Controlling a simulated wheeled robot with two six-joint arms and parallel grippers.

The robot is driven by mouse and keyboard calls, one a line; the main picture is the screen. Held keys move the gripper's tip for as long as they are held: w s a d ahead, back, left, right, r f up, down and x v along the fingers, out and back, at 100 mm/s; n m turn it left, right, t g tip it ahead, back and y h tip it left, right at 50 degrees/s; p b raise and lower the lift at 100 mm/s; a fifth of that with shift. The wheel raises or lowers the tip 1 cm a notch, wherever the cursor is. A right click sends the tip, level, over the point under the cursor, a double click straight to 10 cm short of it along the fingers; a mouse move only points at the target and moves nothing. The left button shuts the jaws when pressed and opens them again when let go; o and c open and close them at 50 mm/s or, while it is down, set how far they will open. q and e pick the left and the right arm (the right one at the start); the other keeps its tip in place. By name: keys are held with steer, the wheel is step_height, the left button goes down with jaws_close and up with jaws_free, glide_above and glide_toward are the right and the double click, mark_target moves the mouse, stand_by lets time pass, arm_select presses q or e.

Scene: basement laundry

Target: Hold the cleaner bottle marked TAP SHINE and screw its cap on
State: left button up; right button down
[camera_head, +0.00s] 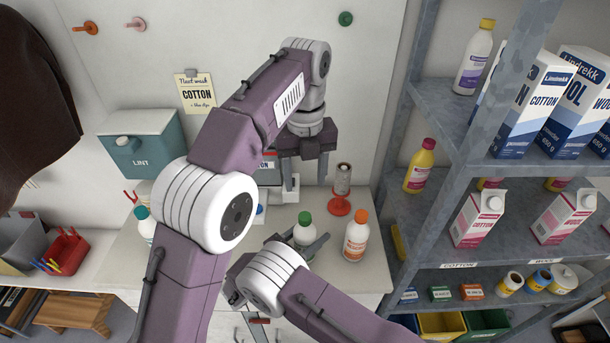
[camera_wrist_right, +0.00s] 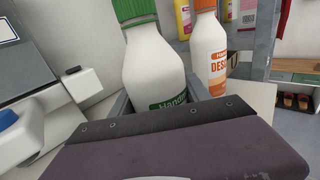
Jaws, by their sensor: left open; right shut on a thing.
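My right gripper (camera_head: 308,246) is shut around the body of a white bottle (camera_head: 303,233) with a green cap (camera_head: 305,218). In the right wrist view this bottle (camera_wrist_right: 155,65) stands between the grey fingers, its green cap (camera_wrist_right: 133,9) on its top. Its green label begins "Hand"; the rest is cut off. How tight the cap is, I cannot tell. My left gripper (camera_head: 303,170) is open and empty, above and behind that bottle, fingers pointing down. I can read TAP SHINE on no bottle, and I see no clearly loose bottle cap.
A white bottle with an orange cap (camera_head: 356,238) stands close right of the held one. A teal-capped bottle (camera_head: 143,226) is at the left, partly behind my left arm. A cylinder (camera_head: 342,177) and a red disc (camera_head: 340,206) are behind. A metal shelf (camera_head: 455,148) bounds the right.

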mark_target(296, 246)
stand_by(0.3)
steer(key=shift+c, duration=2.2)
jaws_free()
steer(key=shift+s+a, duration=0.25)
steer(key=shift+a, duration=0.05)
steer(key=b+v, duration=0.2)
steer(key=v, duration=0.5)
steer(key=shift+s+a+f+b, duration=0.1)
steer(key=shift+s+a+b, duration=0.1)
steer(key=shift+b, duration=0.1)
steer(key=shift+s+a, duration=0.25)
steer(key=shift+s, duration=0.05)
